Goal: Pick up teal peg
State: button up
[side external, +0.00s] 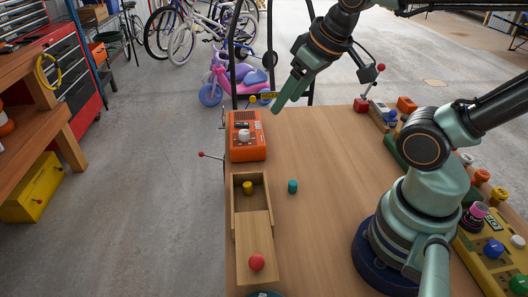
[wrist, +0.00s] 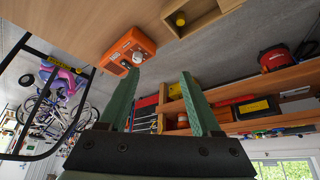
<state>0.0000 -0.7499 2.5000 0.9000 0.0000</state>
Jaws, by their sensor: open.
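The teal peg (side external: 292,186) stands on the wooden table, just right of a wooden box (side external: 237,213) in the side view. I do not see the peg in the wrist view. My gripper (side external: 277,108) is raised above the far end of the table, well beyond the peg and apart from it. In the wrist view its two green fingers (wrist: 162,80) are spread with nothing between them.
The box holds a yellow peg (side external: 248,187), and its partly open lid has a red knob (side external: 257,263). An orange device (side external: 248,137) sits at the table's far left. A yellow panel with knobs (side external: 488,260) lies at the right. The table's middle (side external: 325,150) is clear.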

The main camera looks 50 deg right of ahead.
jog(key=shift+f, duration=0.1)
jog(key=n+g, duration=0.6)
jog(key=n, duration=1.3)
send_near(293, 182)
jog(key=shift+s+f, duration=0.2)
jog(key=shift+f, duration=4.6)
grip_shut()
